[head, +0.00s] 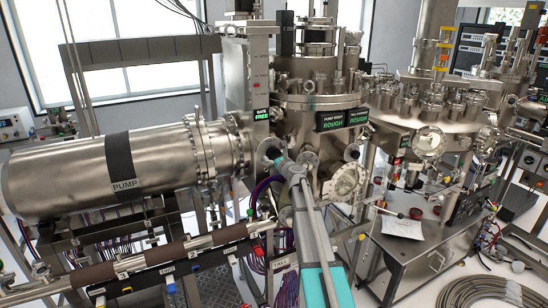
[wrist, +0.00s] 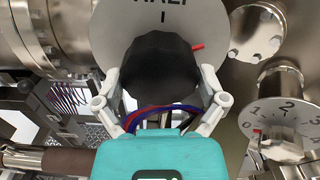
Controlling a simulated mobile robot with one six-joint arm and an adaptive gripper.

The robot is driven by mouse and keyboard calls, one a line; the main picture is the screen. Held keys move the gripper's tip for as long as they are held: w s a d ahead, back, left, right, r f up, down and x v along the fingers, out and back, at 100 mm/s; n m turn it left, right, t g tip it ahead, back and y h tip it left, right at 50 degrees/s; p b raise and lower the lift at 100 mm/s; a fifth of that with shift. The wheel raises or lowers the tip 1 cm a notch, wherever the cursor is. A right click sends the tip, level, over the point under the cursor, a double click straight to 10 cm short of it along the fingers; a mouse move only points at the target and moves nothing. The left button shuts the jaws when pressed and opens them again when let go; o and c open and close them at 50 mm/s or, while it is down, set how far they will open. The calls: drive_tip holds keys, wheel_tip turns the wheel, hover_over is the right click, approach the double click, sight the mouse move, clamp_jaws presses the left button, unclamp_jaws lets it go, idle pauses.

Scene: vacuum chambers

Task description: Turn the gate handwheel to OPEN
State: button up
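A black faceted handwheel (wrist: 160,72) fills the upper middle of the wrist view. A red pointer (wrist: 198,46) sticks out from behind it at the upper right. Behind it is a round grey dial plate (wrist: 185,18) with partly cut-off lettering that looks like HALF, above a short tick. My gripper (wrist: 160,82) has one finger on each side of the handwheel, with the tips close to its edges. I cannot tell whether they press on it. In the head view my gripper (head: 275,157) is at the chamber front, below a GATE FREE sign (head: 262,114).
A numbered dial (wrist: 284,120) and a metal knob (wrist: 280,85) are close on the right in the wrist view. A large PUMP cylinder (head: 75,175) is left of my arm in the head view. A metal cabinet (head: 420,262) stands at right, and coiled hoses (head: 490,292) lie at lower right.

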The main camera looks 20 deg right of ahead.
drive_tip(key=c, duration=0.6)
drive_tip(key=shift+o, duration=0.2)
drive_tip(key=shift+n, duration=0.4)
drive_tip(key=n, duration=0.4)
drive_tip(key=shift+d, duration=0.1)
drive_tip(key=n, duration=0.4)
drive_tip(key=shift+s+n, duration=0.1)
drive_tip(key=shift+n, duration=0.2)
drive_tip(key=o, duration=0.9)
drive_tip(key=shift+f, duration=0.1)
